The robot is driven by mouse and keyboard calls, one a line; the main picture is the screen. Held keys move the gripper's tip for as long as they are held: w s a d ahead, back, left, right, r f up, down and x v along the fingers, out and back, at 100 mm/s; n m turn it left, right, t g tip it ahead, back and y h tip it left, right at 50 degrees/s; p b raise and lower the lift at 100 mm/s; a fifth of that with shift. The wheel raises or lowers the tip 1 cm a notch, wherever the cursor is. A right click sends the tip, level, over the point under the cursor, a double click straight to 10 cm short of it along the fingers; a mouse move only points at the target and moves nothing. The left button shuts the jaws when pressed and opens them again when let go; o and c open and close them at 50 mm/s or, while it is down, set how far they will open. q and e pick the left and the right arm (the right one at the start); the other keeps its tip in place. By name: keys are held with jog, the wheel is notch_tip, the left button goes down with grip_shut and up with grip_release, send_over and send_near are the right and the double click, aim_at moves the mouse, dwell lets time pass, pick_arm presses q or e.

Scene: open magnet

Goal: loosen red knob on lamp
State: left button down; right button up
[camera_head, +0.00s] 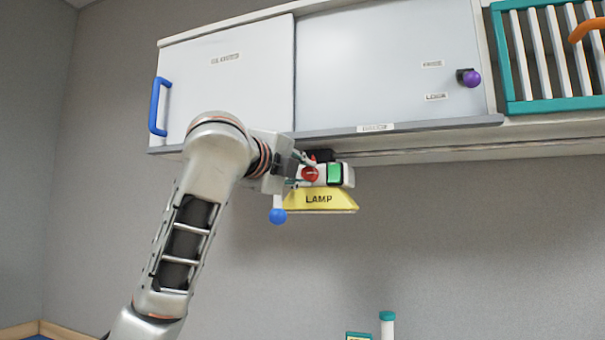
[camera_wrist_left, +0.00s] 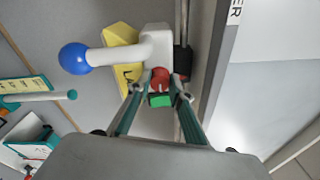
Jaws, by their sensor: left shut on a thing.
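The lamp (camera_head: 319,199) has a yellow shade lettered LAMP and hangs under the wall cabinet. Its white body carries a red knob (camera_head: 310,174) and a green block (camera_head: 334,173). A blue ball on a white arm (camera_head: 278,215) sticks out on its left side. My left gripper (camera_head: 303,166) reaches in from the left at the lamp body. In the left wrist view the fingertips (camera_wrist_left: 159,84) stand on both sides of the red knob (camera_wrist_left: 160,75), shut on it, with the green block (camera_wrist_left: 160,99) close by. The exact finger contact is small and partly hidden. My right gripper is out of view.
The cabinet's lower edge (camera_head: 430,128) runs just above the gripper. A blue handle (camera_head: 158,106) and a purple knob (camera_head: 470,78) are on its doors. A teal rack (camera_head: 555,60) is at upper right. The wall below the lamp is clear.

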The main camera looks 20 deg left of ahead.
pick_arm(q)
jog(key=shift+f+n, duration=0.15)
jog(key=shift+n, duration=0.35)
jog(key=shift+n+b, duration=0.6)
jog(key=shift+n, duration=0.2)
jog(key=shift+f+n+t+b, duration=0.1)
jog(key=shift+n+t+b, duration=0.25)
jog(key=shift+n, duration=0.65)
jog(key=n, duration=0.2)
jog(key=shift+d+f+n+y+b, duration=0.1)
jog(key=shift+n+y+b, duration=0.2)
jog(key=shift+n+b, duration=0.1)
jog(key=n, duration=0.6)
jog(key=shift+d+n+t+y+b, duration=0.15)
jog(key=shift+n+t+y+b, duration=0.15)
jog(key=shift+n+t+b, duration=0.1)
jog(key=n, duration=0.3)
jog(key=shift+f+y, duration=0.1)
jog(key=shift+y, duration=0.2)
jog(key=shift+n, duration=0.8)
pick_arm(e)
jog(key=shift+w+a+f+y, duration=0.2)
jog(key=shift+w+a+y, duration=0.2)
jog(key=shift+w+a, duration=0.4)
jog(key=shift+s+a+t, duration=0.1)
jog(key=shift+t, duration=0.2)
